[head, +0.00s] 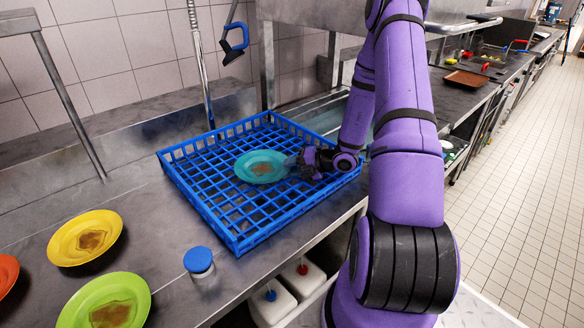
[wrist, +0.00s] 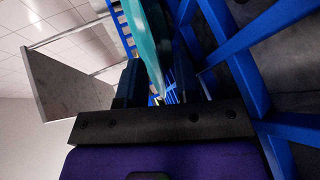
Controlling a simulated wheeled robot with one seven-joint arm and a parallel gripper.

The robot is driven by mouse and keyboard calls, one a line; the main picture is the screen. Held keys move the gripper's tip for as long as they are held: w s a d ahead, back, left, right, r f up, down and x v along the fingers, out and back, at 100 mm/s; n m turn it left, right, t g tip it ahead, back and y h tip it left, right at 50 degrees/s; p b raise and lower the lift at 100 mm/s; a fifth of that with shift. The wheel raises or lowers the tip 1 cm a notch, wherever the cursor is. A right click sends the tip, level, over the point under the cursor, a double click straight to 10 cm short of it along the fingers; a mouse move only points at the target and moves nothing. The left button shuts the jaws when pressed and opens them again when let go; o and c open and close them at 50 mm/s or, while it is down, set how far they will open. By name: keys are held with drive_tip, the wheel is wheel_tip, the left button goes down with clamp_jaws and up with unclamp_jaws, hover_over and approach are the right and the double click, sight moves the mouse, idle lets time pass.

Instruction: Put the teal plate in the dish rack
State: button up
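The teal plate (head: 258,170) lies inside the blue dish rack (head: 240,238), close to flat on its grid, with a brown stain in its middle. My gripper (head: 291,163) is at the plate's right edge, low over the rack. In the wrist view, the teal plate (wrist: 148,35) is seen edge-on and its rim reaches between my two fingers. A gap shows between the plate and the right finger, so the fingers look open around the rim. The rack's blue bars (wrist: 240,65) are close on the right. The head view hides the fingertips' exact contact.
A yellow plate (head: 86,238), a green plate (head: 106,303) and an orange plate (head: 6,273) lie on the steel counter at left. A blue-lidded jar (head: 199,262) stands before the rack. A sprayer (head: 235,45) hangs behind it.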

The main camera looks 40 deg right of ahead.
drive_tip(key=shift+r, duration=0.2)
drive_tip(key=v, duration=1.1)
drive_tip(key=shift+s+d+r, duration=0.1)
drive_tip(key=shift+s+d, duration=0.1)
drive_tip(key=shift+s, duration=0.05)
drive_tip(key=shift+r, duration=0.2)
drive_tip(key=s+a+r+n+g, duration=0.2)
drive_tip(key=a+r+n+g, duration=0.6)
drive_tip(key=a+r+n, duration=1.2)
drive_tip(key=s+a+r+n+h, duration=0.2)
drive_tip(key=s+r+n, duration=0.2)
drive_tip(key=n, duration=0.4)
drive_tip(key=s+a+r+n+t+h, duration=0.1)
drive_tip(key=s+a+r+n+h, duration=0.1)
drive_tip(key=s+n, duration=0.4)
drive_tip(key=s+a+r+n+t+h, duration=0.1)
drive_tip(key=s+r+n+h, duration=0.3)
drive_tip(key=n, duration=0.8)
drive_tip(key=shift+s+a+r, duration=0.75)
drive_tip(key=shift+s+r, duration=0.15)
